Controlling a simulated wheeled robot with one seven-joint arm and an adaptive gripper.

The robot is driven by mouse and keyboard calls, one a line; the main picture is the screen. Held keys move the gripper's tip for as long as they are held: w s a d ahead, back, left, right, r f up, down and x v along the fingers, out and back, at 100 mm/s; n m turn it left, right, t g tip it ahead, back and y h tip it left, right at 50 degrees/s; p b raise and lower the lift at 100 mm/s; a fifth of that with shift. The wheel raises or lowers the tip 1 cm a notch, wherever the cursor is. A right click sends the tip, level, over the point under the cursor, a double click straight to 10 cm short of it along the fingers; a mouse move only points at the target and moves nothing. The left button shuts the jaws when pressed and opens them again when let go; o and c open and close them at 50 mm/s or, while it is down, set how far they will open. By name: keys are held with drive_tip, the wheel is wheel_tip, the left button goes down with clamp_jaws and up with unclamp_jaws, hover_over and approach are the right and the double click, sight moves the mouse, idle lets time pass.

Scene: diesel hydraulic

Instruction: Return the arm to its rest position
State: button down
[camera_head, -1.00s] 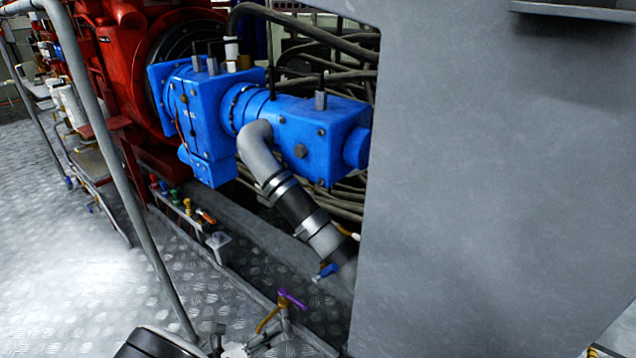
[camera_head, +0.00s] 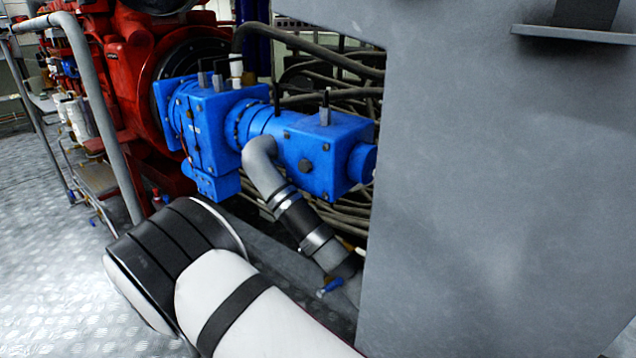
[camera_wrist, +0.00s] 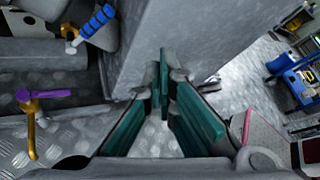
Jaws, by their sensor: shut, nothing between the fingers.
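My gripper (camera_wrist: 159,84) shows in the wrist view with its teal fingers shut and nothing held between them. It points along a grey wall, above the metal floor. My white arm with black bands (camera_head: 200,268) rises across the lower left of the head view. The gripper itself is not visible in the head view.
A tall grey panel (camera_head: 505,190) fills the right side. A blue pump (camera_head: 318,155), grey hose (camera_head: 268,172) and red engine (camera_head: 130,65) stand behind my arm. A railing (camera_head: 105,120) is at left. Purple-handled (camera_wrist: 45,95) and blue-handled (camera_wrist: 97,22) valves lie left of the gripper.

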drive_tip(key=s+d+r+m+g+y, duration=0.35)
drive_tip(key=d+r+m, duration=0.45)
drive_tip(key=r, duration=0.4)
drive_tip(key=s+d+r+m+g+y, duration=0.3)
drive_tip(key=s+d+r+m, duration=0.25)
drive_tip(key=d+r, duration=0.65)
drive_tip(key=s+d+r+m+y, duration=0.2)
drive_tip(key=s+r+m, duration=0.1)
drive_tip(key=s+m, duration=0.15)
drive_tip(key=s+d+r+m+y, duration=0.1)
drive_tip(key=s+d+r+m, duration=0.2)
drive_tip(key=s, duration=0.3)
drive_tip(key=s+f+m+t+y, duration=0.1)
drive_tip(key=s+m+t+y, duration=0.15)
drive_tip(key=s+m, duration=0.75)
drive_tip(key=s+r+n+t+p, duration=0.3)
drive_tip(key=r+p, duration=2.8)
drive_tip(key=r, duration=0.2)
drive_tip(key=shift+d+r+y+p, duration=0.15)
drive_tip(key=shift+r+y+p, duration=0.05)
drive_tip(key=shift+y+p, duration=0.1)
drive_tip(key=shift+s, duration=0.1)
